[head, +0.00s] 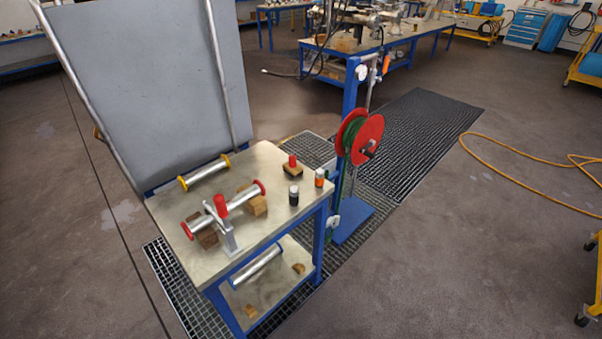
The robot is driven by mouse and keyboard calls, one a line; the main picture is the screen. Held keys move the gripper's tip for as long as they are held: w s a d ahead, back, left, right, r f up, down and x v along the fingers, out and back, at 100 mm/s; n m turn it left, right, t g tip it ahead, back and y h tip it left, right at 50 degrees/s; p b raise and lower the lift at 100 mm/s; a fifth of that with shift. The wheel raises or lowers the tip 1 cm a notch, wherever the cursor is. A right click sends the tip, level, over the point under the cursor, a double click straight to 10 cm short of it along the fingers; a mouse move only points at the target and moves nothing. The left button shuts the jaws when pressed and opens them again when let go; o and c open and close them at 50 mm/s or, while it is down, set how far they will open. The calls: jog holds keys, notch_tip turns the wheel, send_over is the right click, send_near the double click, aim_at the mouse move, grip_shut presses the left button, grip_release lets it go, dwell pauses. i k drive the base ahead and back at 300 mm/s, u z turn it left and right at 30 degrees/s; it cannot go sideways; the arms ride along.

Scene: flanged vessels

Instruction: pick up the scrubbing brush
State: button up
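A small wooden block with a red upright grip, which looks like the scrubbing brush (292,170), stands near the back right of the steel-topped bench (262,158) in the head view. Its underside is hidden, so I cannot see any bristles. Nothing touches it. My gripper is not in view.
A yellow-ringed vessel (204,172) lies behind. A red hose reel (359,136) stands beyond.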

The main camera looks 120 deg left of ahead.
aim_at(291, 167)
jog(key=u, duration=1.85)
jog(key=i, duration=2.25)
jog(key=u, duration=3.8)
jog(key=i, duration=1.65)
